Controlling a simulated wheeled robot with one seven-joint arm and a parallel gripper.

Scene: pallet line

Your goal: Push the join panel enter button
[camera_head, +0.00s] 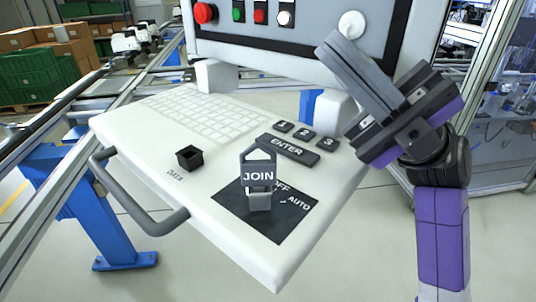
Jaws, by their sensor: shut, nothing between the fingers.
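The join panel (195,195) is a white sloping console with a pale keyboard. Its ENTER button (288,149) is a wide dark grey bar with white lettering, right of the keyboard and below the small keys marked 1, 2 and 3 (303,132). It is fully visible and nothing touches it. My gripper (335,52) is at the right, up and right of the ENTER button. Its grey fingers are shut and empty, pointing up and left in front of the upright panel.
A grey JOIN switch (258,178) stands up from a black plate (285,222) marked OFF and AUTO. A small black socket (189,157) and a grey handle (135,205) are at the left. The upright panel (275,50) has red, green and white buttons.

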